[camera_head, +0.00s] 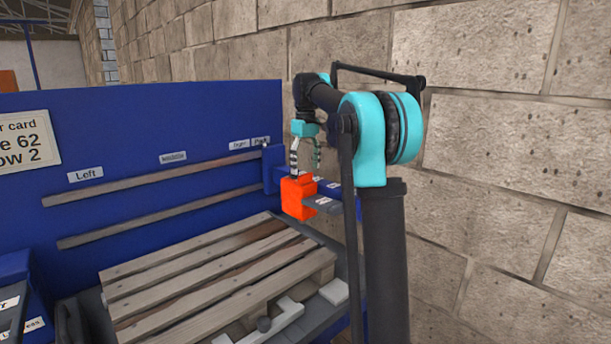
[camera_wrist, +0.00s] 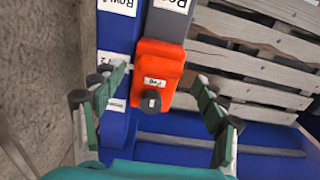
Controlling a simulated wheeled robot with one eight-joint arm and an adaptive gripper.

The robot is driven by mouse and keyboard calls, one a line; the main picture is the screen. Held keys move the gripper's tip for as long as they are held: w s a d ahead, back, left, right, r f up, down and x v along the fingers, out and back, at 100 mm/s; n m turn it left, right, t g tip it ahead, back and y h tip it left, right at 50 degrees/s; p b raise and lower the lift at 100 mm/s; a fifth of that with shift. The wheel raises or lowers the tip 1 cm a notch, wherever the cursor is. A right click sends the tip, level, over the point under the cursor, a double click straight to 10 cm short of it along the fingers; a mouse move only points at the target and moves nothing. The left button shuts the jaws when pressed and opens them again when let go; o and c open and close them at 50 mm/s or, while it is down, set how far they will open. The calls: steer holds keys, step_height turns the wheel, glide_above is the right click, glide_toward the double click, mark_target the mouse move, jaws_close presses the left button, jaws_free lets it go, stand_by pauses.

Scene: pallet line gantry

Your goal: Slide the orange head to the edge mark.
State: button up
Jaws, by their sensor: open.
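The orange head (camera_head: 298,197) hangs on a blue cross beam at the right end of the blue back panel. In the wrist view the orange head (camera_wrist: 158,68) has a small white label and a dark round knob (camera_wrist: 150,102). My gripper (camera_head: 305,158) is open just above it. In the wrist view the fingers of my gripper (camera_wrist: 162,78) stand apart on either side of the head, with gaps, and the knob lies between them. Small labels (camera_head: 239,144) and (camera_head: 261,141) sit at the panel's right end; I cannot read clearly which is the edge mark.
Two wooden rails (camera_head: 160,185) run along the blue panel (camera_head: 150,120), with "Left" (camera_head: 86,174) and other labels above. A slatted wooden pallet (camera_head: 205,270) lies below. A brick wall (camera_head: 510,130) stands close on the right. The blue beam (camera_wrist: 118,60) carries row labels.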

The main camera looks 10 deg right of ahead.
mark_target(305, 174)
steer(key=shift+f, duration=1.75)
steer(key=shift+c, duration=0.6)
jaws_close()
steer(key=s+d, duration=0.9)
steer(key=s, duration=0.5)
steer(key=shift+s+d, duration=0.25)
steer(key=shift+d, duration=0.05)
steer(key=shift+o, duration=0.6)
jaws_free()
steer(key=shift+d, duration=0.1)
step_height(305, 174, up, 12)
